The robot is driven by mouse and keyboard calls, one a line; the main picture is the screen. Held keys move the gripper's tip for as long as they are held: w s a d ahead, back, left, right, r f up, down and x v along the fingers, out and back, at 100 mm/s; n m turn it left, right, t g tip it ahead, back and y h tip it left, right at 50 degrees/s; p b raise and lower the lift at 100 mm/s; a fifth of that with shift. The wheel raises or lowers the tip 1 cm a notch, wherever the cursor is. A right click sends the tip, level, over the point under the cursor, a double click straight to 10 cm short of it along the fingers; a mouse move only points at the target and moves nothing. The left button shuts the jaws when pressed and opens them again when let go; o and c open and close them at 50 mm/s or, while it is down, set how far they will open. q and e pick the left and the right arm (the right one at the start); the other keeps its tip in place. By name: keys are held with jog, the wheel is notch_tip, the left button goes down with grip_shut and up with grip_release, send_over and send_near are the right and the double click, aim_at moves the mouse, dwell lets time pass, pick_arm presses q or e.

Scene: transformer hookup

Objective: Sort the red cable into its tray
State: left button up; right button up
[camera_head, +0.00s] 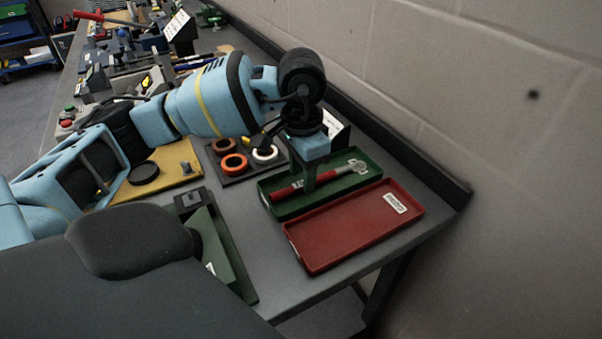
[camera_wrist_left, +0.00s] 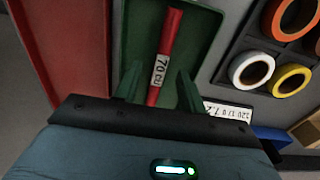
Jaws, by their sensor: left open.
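The red cable (camera_head: 331,185) lies in the green tray (camera_head: 272,211), with a silver-grey lug at its right end. In the left wrist view the red cable (camera_wrist_left: 169,42) carries a white label reading "70 cu", and the green tray (camera_wrist_left: 205,25) surrounds it. My left gripper (camera_head: 309,180) points down over the green tray. In the wrist view my left gripper (camera_wrist_left: 160,88) is open, with one finger on each side of the cable. Contact with the cable cannot be told. The red tray (camera_head: 345,232), empty with a white label, sits beside the green one; it also shows in the wrist view (camera_wrist_left: 68,45). My right gripper is out of view.
A dark holder (camera_head: 238,175) with orange and white rings stands left of the green tray. A yellow plate (camera_head: 170,178) and a green wedge-shaped block (camera_head: 215,250) are further left. The wall (camera_head: 500,120) and bench edge lie close on the right. Tools crowd the far bench.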

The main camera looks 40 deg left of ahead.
pick_arm(q)
jog(key=shift+r+p, duration=1.05)
jog(key=shift+r, duration=1.65)
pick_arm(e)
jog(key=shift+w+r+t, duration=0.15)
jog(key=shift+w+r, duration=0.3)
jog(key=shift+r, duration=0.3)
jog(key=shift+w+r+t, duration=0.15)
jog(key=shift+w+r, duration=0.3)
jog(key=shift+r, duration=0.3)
